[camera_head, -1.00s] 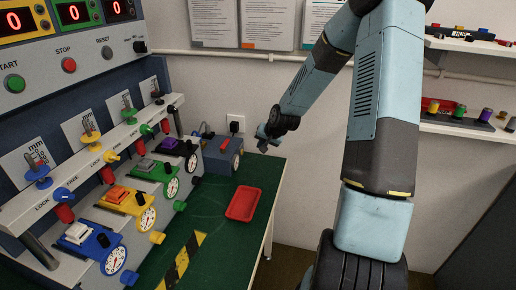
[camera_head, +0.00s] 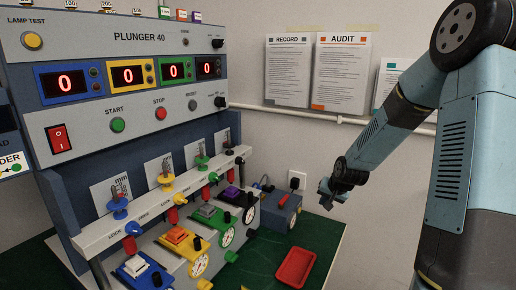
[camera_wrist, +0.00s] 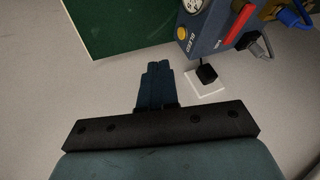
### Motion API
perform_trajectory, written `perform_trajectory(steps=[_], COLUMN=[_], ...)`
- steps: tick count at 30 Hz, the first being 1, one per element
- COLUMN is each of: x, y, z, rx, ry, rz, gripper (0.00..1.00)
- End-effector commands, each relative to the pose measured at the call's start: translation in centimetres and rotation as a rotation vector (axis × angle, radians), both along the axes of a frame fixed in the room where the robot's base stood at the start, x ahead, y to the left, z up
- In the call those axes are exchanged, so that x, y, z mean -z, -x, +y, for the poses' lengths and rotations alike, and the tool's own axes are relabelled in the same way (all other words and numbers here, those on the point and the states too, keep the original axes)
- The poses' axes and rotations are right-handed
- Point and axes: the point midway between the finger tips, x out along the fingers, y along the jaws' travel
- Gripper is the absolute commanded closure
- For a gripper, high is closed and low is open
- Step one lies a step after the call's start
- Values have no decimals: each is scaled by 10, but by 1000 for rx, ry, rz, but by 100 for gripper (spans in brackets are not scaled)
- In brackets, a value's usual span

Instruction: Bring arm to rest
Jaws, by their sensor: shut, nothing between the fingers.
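My gripper (camera_head: 328,197) hangs in the air above the right end of the green bench, between the small blue box and my upright arm. In the wrist view my gripper (camera_wrist: 158,72) shows with its two dark fingers together and nothing between them. My arm is bent, its forearm slanting down to the left. The fingertips are small in the head view and touch nothing that I can see.
The blue test panel (camera_head: 150,83) with its coloured plungers stands at left. A small blue box (camera_head: 281,211) sits near the wall, by a wall socket (camera_head: 297,180). A red tray (camera_head: 295,267) lies on the green bench (camera_head: 318,233). Paper sheets (camera_head: 341,72) hang behind.

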Motion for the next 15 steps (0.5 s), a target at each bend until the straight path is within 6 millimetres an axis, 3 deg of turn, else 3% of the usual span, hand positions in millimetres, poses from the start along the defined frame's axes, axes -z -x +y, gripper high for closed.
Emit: perform_trajectory(steps=[1,15], x=[-14,-113], y=[6,83], z=[2,13], rx=[-16,-112], ry=[32,240], rz=[2,51], gripper=[100,100])
